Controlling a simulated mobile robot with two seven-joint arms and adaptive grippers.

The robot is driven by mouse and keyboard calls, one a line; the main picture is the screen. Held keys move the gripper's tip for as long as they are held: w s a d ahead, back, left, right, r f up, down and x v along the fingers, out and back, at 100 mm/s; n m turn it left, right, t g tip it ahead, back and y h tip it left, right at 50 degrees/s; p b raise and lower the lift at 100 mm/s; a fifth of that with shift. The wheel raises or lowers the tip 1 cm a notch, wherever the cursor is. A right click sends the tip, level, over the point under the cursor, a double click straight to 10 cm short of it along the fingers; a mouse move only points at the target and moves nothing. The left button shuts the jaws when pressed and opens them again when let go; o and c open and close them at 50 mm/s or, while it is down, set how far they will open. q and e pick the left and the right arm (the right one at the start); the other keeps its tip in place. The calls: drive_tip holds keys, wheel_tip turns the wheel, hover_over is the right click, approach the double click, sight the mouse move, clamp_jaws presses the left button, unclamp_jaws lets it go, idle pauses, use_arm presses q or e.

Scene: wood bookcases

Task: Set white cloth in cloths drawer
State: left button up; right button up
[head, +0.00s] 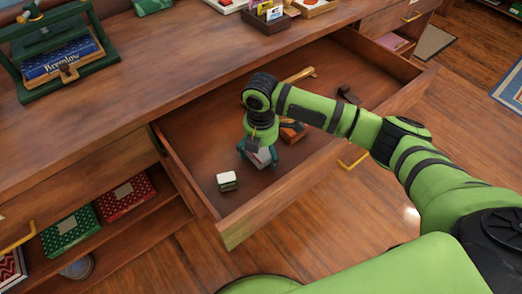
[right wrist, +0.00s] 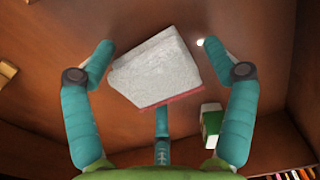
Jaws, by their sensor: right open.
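The open wooden drawer (head: 205,158) sticks out under the counter in the head view. My right gripper (head: 258,154) points down inside it. The white cloth, a folded whitish block with a reddish lower edge, lies between my right fingertips in the right wrist view (right wrist: 155,70). The fingers there are spread, with a gap on each side of it. In the head view the cloth (head: 262,158) is partly hidden by the fingers. Whether it touches the drawer floor is hard to tell. My left gripper is not in view.
A small white and green block (head: 227,181) sits in the drawer's front left; it also shows in the right wrist view (right wrist: 211,125). An orange-brown item (head: 293,132), a tan handled item (head: 300,75) and a dark piece (head: 348,94) lie there too.

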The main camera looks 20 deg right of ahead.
sight(261, 150)
wheel_tip(261, 150, up, 6)
drive_tip(key=shift+w+r+p, duration=0.1)
drive_tip(key=shift+p, duration=0.35)
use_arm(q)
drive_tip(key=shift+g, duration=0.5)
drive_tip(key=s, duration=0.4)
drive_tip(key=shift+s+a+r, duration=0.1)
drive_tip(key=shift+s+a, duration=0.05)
use_arm(e)
wheel_tip(261, 150, up, 6)
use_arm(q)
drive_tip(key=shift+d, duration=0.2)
